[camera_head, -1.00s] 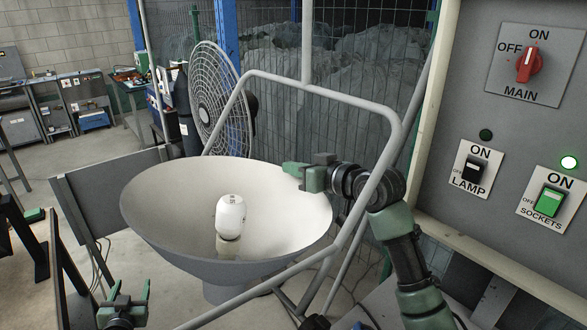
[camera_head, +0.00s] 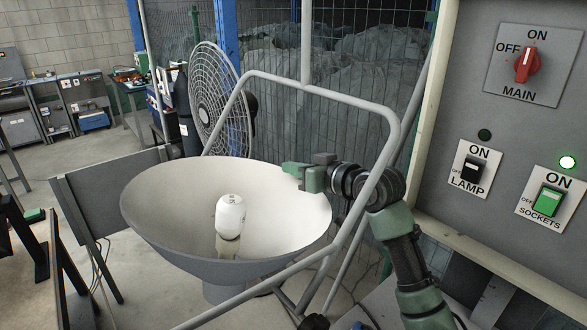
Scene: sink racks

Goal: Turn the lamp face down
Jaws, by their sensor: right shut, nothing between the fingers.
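The lamp (camera_head: 165,240) is a large bowl-shaped reflector, grey outside and white inside. It faces upward, so its white bulb (camera_head: 230,216) shows inside. It sits within a bent grey tube frame (camera_head: 330,97). My right gripper (camera_head: 294,169) is shut and empty at the far right part of the bowl's rim. It overlaps the rim in the picture, and I cannot tell whether it touches it. My left gripper is out of view.
A panel on the right carries a red MAIN knob (camera_head: 526,65), a LAMP switch (camera_head: 472,168) and a lit green SOCKETS switch (camera_head: 549,201). A fan (camera_head: 213,95) stands behind the lamp. A wire fence (camera_head: 350,65) closes off the back.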

